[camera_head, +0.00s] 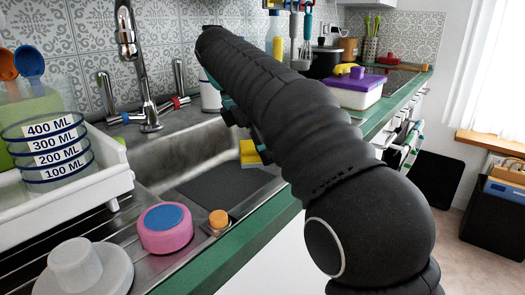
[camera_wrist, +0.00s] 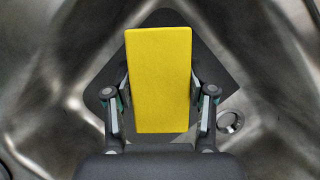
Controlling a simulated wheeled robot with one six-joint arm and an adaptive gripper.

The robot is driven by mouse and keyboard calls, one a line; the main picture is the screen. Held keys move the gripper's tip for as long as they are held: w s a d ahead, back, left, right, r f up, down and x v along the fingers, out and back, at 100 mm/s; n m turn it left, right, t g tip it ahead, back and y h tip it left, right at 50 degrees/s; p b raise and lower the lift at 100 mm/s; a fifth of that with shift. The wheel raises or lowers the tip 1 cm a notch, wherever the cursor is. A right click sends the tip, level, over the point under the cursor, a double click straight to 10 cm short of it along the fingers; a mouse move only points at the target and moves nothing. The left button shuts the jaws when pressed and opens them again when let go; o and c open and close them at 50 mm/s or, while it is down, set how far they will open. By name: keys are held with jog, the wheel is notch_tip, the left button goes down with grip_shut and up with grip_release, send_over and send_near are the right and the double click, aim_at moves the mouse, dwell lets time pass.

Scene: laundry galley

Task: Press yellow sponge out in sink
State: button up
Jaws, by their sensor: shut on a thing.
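The yellow sponge (camera_wrist: 158,80) is held between the two fingers of my gripper (camera_wrist: 158,92) in the wrist view. It lies over the sink basin, with a dark mat behind it on the basin floor (camera_wrist: 215,70). In the head view, part of the yellow sponge (camera_head: 250,153) shows beside my arm, inside the metal sink (camera_head: 190,150) and near the dark mat (camera_head: 225,188). My arm hides most of the gripper there. I cannot tell whether the sponge touches the mat.
The tap (camera_head: 148,100) stands at the back of the sink. A pink round container (camera_head: 165,228) and a small orange-topped item (camera_head: 218,219) sit at the front edge. A drain (camera_wrist: 230,121) shows beside the mat.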

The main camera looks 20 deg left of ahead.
jog(key=shift+s+d+f+m, duration=0.15)
jog(key=shift+d+f+m, duration=0.15)
jog(key=shift+d+f, duration=0.2)
jog(key=shift+f, duration=1.9)
jog(key=shift+a+f+b, duration=0.1)
jog(key=shift+f+b, duration=0.4)
jog(key=shift+f, duration=0.5)
jog(key=shift+f, duration=0.6)
jog(key=shift+r+p, duration=0.7)
jog(key=shift+r, duration=2.85)
